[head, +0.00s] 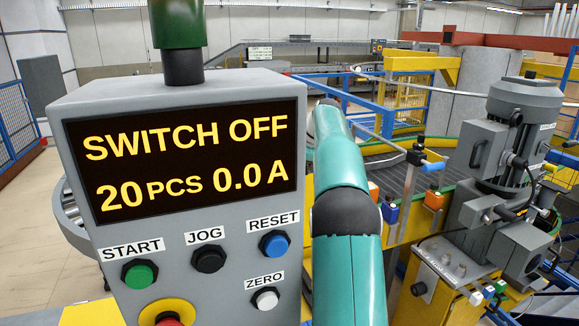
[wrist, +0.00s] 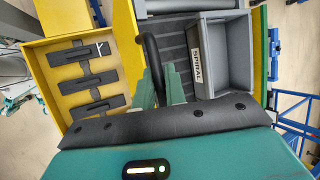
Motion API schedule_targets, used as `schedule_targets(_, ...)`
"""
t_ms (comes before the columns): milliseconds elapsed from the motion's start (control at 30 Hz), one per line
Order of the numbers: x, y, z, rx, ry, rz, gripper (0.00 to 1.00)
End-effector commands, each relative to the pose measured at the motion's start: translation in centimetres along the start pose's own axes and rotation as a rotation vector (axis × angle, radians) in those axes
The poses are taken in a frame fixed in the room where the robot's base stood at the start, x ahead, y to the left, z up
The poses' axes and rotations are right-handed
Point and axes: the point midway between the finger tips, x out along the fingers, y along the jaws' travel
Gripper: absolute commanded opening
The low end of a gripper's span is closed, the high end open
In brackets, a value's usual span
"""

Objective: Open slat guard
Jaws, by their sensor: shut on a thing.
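In the wrist view, my gripper (wrist: 162,84) has its two teal fingers closed on a curved black handle (wrist: 151,52). The handle arches up from between the fingers. Right beside it is a dark grey slatted surface (wrist: 178,30), which appears to be the slats or their guard; I cannot tell where the guard's edges run. In the head view my teal arm reaches forward and hides my gripper and the handle. Dark slats (head: 383,180) show beyond the arm there.
In the wrist view, a grey open box (wrist: 225,58) labelled SPIRAL stands right of the slats. A yellow-edged panel with black latches (wrist: 88,77) lies left. In the head view, a control box (head: 190,250) reads SWITCH OFF, 20 PCS, 0.0 A; a grey motor (head: 517,135) stands right.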

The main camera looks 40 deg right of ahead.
Motion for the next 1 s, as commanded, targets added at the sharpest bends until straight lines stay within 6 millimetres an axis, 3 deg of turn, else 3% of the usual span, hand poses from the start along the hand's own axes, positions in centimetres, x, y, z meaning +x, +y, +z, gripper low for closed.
schedule_targets(200,0.0,-0.1,0.1,-0.001,-0.002,0.000,0.00)
schedule_targets(233,0.0,-0.1,0.1,-0.001,-0.002,0.000,0.14)
schedule_targets(333,0.0,-0.1,0.1,-0.001,-0.002,0.000,0.34)
schedule_targets(733,-0.6,-0.2,0.0,-0.001,0.000,-0.001,0.34)
schedule_targets(1000,-5.5,-0.3,-0.1,0.000,0.002,-0.004,0.34)
